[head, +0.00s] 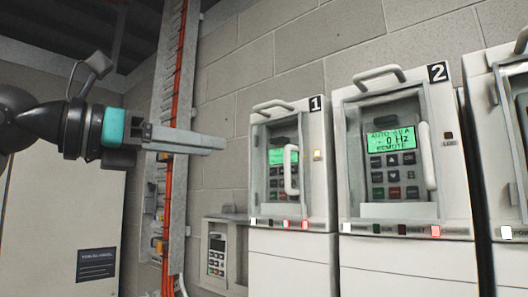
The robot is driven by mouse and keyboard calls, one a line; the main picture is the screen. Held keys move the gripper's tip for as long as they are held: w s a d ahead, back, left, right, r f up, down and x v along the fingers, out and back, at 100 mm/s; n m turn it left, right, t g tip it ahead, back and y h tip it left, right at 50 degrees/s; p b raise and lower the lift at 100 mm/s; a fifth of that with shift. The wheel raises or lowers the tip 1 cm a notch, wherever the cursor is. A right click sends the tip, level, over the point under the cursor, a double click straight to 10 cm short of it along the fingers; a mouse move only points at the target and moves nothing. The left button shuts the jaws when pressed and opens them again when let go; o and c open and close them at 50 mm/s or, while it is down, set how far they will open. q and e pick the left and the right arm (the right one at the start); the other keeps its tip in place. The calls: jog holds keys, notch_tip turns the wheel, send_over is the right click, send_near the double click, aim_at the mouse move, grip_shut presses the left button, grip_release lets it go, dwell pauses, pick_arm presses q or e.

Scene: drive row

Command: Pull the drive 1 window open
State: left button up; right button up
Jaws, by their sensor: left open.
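A white upright handle (291,170) sits on the window's right side. My left gripper (222,144) comes in from the left, with its long grey fingers pointing right. It is open, empty and apart from the drive, to the left of the window and a little above the handle's middle. The fingers overlap in this view, hiding the gap. My right gripper is out of view.
Drive 2 (460,205) stands just right of drive 1, with its own window and handle (426,155). Another drive is cut off at the right edge. A cable tray with orange cables (178,75) runs up the wall behind my gripper. A small keypad unit (217,253) sits below.

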pick_arm(q)
jog(key=p, duration=0.4)
send_near(285, 154)
jog(key=x, duration=0.8)
jog(key=shift+d, duration=0.1)
grip_shut()
dwell(1.0)
